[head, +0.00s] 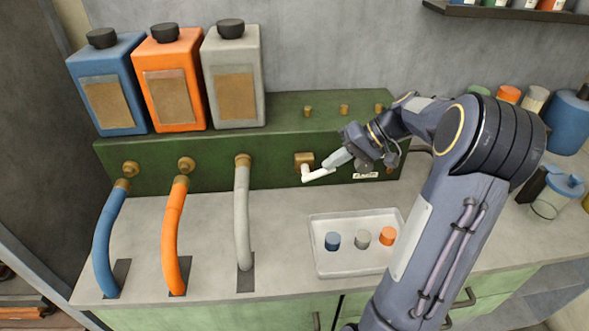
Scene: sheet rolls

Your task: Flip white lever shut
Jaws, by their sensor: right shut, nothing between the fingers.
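The white lever (318,174) sticks out from a brass fitting (304,160) on the front face of the green box. It points to the right and looks close to level. My right gripper (332,166) is shut, with its fingertips at the lever's right end. It seems to touch the lever or be just beside it, and I cannot tell which. Nothing shows between its fingers. My left gripper is out of view.
Blue, orange and grey jugs (235,75) stand on the green box (210,180). Three coloured hoses (243,220) hang at its left front. A white tray (345,270) with three small caps sits on the counter below the lever. Jars (548,195) stand at the right.

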